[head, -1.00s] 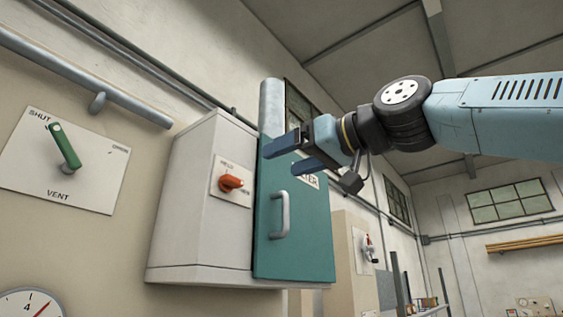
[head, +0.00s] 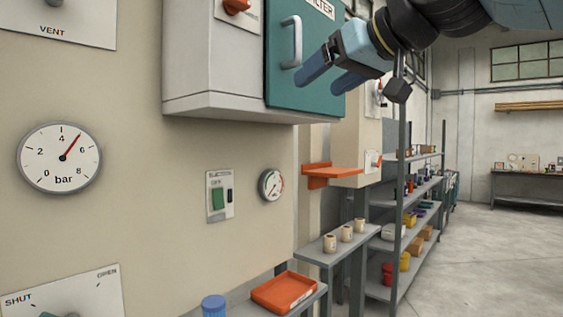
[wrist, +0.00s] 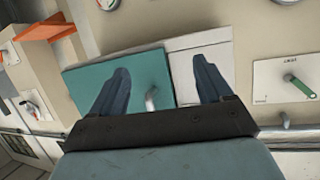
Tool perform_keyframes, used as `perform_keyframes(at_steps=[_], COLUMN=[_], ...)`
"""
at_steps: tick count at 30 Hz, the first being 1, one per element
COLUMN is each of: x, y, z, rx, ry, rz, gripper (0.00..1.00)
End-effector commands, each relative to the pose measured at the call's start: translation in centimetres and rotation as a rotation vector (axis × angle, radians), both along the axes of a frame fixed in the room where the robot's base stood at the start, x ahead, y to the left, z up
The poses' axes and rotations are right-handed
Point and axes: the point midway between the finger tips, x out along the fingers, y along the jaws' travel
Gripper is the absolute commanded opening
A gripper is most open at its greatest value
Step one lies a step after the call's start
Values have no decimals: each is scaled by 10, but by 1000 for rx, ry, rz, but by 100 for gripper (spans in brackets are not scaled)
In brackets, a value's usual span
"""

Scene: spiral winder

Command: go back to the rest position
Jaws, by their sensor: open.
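My gripper (head: 318,88) is in the upper part of the head view, open, with nothing between its two blue fingers. It points left, in front of the lower part of a teal cabinet door (head: 284,75) marked FILTER. The door's grey handle (head: 292,42) is just left of and above the fingers in the picture. In the wrist view my gripper (wrist: 160,65) has its fingers spread, with the door handle (wrist: 152,98) showing between them. The fingers look apart from the handle, but the exact distance cannot be told. The door looks shut.
The cabinet (head: 212,60) juts from the wall beside a pressure gauge (head: 59,157) and an ejector switch (head: 219,196). Below are an orange shelf (head: 330,172), an orange tray (head: 284,292) and several cups. Shelving (head: 385,240) stands behind; open floor (head: 480,260) lies right.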

Motion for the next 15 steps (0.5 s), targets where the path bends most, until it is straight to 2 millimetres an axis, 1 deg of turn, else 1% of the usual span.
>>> perform_keyframes(at_steps=[1,4,5,6,7,8,9,11,12,14,15], x=[4,8,8,7,6,4,1,-6,-12,-21,-28], y=[-12,-34,-42,-51,-59,-66,-76,-92,-102,-116,-124], z=[-30,-88,-105,-128,-145,-162,-184,-217,-239,-269,-287], rx=[-30,-84,-100,-119,-133,-147,-164,-189,-204,-223,-235], ry=[49,150,181,222,254,285,327,391,433,494,532], rz=[-45,-129,-156,-189,-216,-241,-275,-327,-363,-411,-444], gripper=[79,79,79,79,79,79,79,79,79,79,79])
